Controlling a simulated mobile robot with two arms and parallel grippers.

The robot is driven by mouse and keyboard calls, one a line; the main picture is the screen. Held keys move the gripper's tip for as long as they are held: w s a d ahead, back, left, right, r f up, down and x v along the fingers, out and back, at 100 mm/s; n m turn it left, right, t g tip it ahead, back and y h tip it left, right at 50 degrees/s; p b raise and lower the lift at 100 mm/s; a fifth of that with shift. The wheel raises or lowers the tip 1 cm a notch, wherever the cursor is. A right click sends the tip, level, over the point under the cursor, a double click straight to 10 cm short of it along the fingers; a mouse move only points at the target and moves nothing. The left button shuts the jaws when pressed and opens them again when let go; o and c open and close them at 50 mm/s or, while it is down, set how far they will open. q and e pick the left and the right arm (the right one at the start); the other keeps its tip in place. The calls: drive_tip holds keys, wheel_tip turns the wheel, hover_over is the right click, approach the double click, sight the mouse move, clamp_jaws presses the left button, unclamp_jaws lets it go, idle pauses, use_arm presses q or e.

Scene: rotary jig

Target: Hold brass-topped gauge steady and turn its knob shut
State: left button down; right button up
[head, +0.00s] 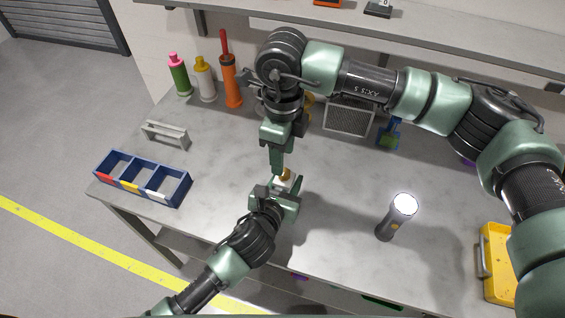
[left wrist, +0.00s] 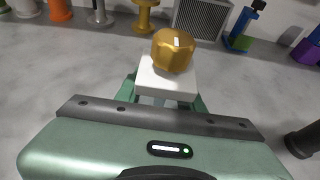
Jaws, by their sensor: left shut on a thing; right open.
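The gauge has a faceted brass knob (left wrist: 173,50) with a white mark on top, over a white block body (left wrist: 166,80). In the head view the brass top (head: 285,175) shows only in part, between my two grippers. My left gripper (head: 283,190) is shut on the white body, with green fingers on both sides of it in the left wrist view. The gauge looks upright. My right gripper (head: 278,165) is open and points down close to the brass top. I cannot tell from the head view whether it touches; it does not show in the left wrist view.
A blue divided bin (head: 143,178) and a grey handle-like bracket (head: 165,134) stand left. Several bottles, including an orange one (head: 231,82), stand at the back left. A grey grille box (head: 348,119) is behind. A lit flashlight (head: 398,217) and a yellow case (head: 497,262) are right.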

use_arm(q)
drive_tip(key=shift+a, duration=0.1)
use_arm(e)
wheel_tip(320, 180, up, 7)
drive_tip(key=shift+r, duration=0.15)
use_arm(q)
drive_tip(key=c, duration=0.8)
unclamp_jaws()
